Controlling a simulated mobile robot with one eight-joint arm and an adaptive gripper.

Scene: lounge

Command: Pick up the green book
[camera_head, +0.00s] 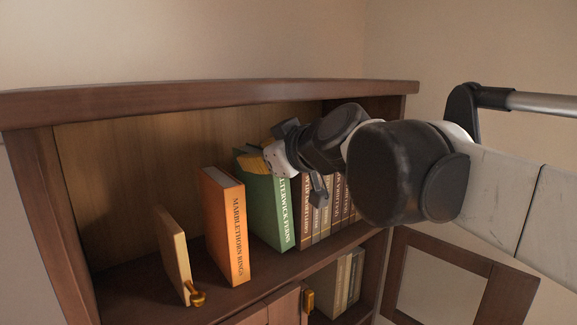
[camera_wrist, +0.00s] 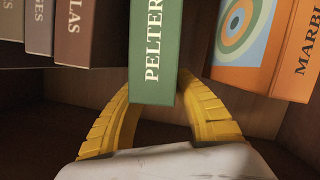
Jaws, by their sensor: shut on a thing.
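The green book (camera_head: 267,205) stands between the orange book and the row of books on the upper shelf, its spine lettered in white. In the wrist view the green book (camera_wrist: 157,50) runs between the two yellow fingers. My gripper (camera_head: 262,160) is at the top of the green book, with a yellow finger showing beside its upper edge. My gripper (camera_wrist: 155,88) is shut on the book, one finger on each side. Whether the book's lower end touches the shelf is hard to tell.
The orange book (camera_head: 227,228) stands just left, with a gap. Several brown and grey books (camera_head: 322,215) stand close on the right. A thin tan book (camera_head: 173,250) and a small gold object (camera_head: 197,294) are further left. The bookcase top (camera_head: 220,92) overhangs the shelf.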

